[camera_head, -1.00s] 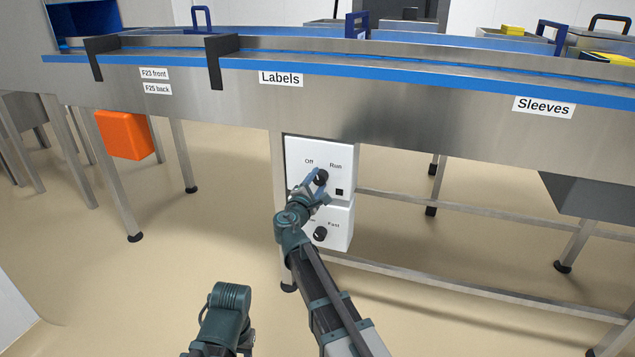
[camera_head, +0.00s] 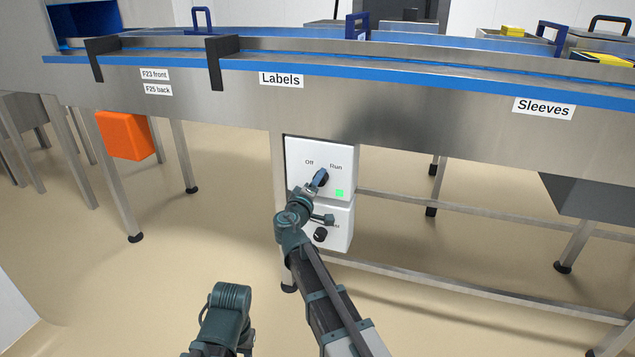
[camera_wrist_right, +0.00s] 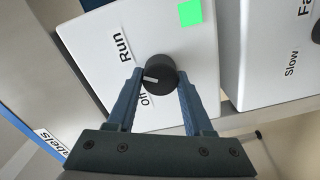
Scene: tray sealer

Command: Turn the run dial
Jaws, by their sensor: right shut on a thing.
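The run dial (camera_wrist_right: 163,70) is a black round knob with a white pointer mark on a white panel (camera_head: 300,152) printed "Off" and "Run". My right gripper (camera_head: 320,178) is at this dial in the head view, hiding much of it. In the right wrist view, the fingers of my right gripper (camera_wrist_right: 159,84) are on either side of the knob, shut on it. The pointer mark faces left there, towards the side with the labels. A square lamp (camera_head: 339,193) on the panel is lit green, and it also shows in the right wrist view (camera_wrist_right: 190,12). My left gripper is not in view.
A lower white box (camera_head: 343,215) with a black speed dial (camera_head: 320,235) sits just below, partly hidden by my right arm. The steel conveyor (camera_head: 400,115) overhangs the panel. A table leg stands beside it. An orange box (camera_head: 125,135) hangs at the left.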

